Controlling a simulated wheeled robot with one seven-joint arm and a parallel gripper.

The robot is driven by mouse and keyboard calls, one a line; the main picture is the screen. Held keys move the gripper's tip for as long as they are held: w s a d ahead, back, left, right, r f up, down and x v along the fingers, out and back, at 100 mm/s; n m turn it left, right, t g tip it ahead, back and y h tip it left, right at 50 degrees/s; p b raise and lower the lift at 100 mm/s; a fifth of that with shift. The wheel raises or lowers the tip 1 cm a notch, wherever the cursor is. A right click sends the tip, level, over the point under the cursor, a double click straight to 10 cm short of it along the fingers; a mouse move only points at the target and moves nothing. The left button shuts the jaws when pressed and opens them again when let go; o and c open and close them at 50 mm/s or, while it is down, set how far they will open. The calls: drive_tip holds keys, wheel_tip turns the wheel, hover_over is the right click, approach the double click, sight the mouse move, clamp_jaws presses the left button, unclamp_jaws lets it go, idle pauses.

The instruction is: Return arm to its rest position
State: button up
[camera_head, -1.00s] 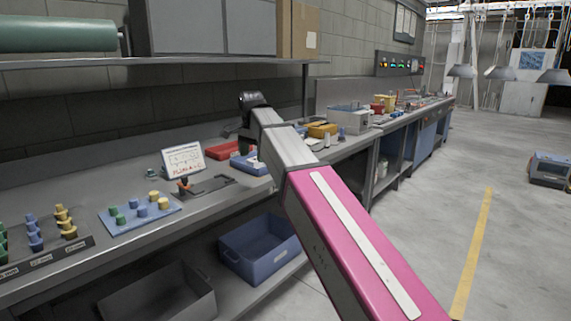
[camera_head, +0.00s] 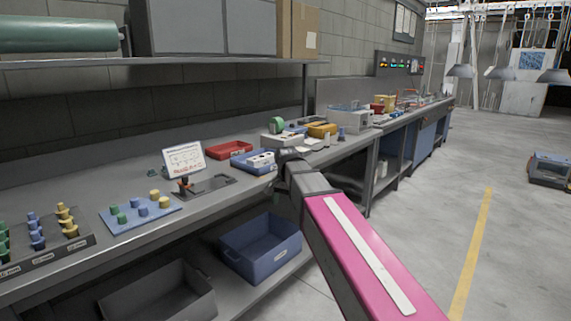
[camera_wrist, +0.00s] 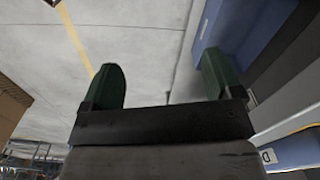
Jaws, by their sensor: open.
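My gripper (camera_wrist: 163,82) shows in the wrist view with two dark green fingers spread wide apart and nothing between them. Beyond the fingers lie the grey concrete floor and, at the right, a blue surface and a grey edge. In the head view my arm rises from the lower right to the front edge of the long grey workbench (camera_head: 95,255). The gripper's fingers cannot be made out there.
The bench holds a blue board with pegs (camera_head: 140,216), a peg rack (camera_head: 40,250), a small sign (camera_head: 184,160), a red tray (camera_head: 228,150) and a blue tray (camera_head: 254,163). A blue bin (camera_head: 260,248) sits below.

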drive_tip(key=s+d+f+n, duration=0.1)
drive_tip(key=s+d+f, duration=0.3)
drive_tip(key=d+f, duration=0.2)
drive_tip(key=s+d+f+n, duration=0.2)
drive_tip(key=s+d+f, duration=0.3)
drive_tip(key=f, duration=0.5)
drive_tip(key=s+d+f+n, duration=0.2)
drive_tip(key=s+d+f, duration=0.2)
drive_tip(key=d+f, duration=0.3)
drive_tip(key=shift+s+d+f, duration=0.2)
drive_tip(key=shift+s+f, duration=0.15)
drive_tip(key=shift+f, duration=0.4)
